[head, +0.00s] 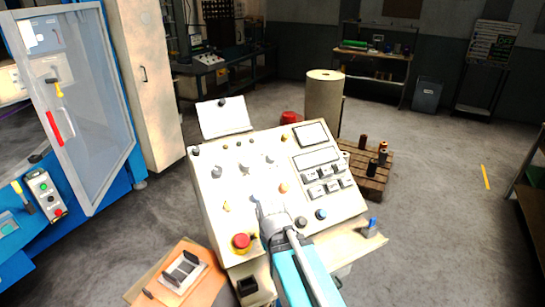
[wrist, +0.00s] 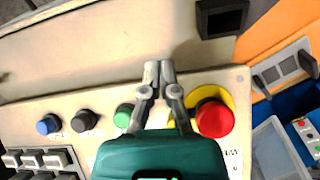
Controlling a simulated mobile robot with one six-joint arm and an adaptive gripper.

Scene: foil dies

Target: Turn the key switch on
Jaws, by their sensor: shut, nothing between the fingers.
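The sloped cream control panel (head: 215,225) stands in front of me with several knobs and buttons. I cannot tell for sure which is the key switch; a small yellowish piece (head: 226,206) at the panel's left is too small to make out. My gripper (head: 264,213) is over the lower middle of the panel, right of the red emergency stop (head: 241,241). In the wrist view my gripper (wrist: 158,70) has its fingertips together with nothing between them. The fingers pass between a green button (wrist: 123,116) and the red stop (wrist: 213,118). My gripper body hides part of the panel.
A black button (head: 301,222) and a blue button (head: 321,214) sit right of my gripper. White push keys (head: 316,191) are farther up. An orange board with a tablet-like item (head: 183,270) lies at lower left. A blue machine with a clear door (head: 85,120) stands left.

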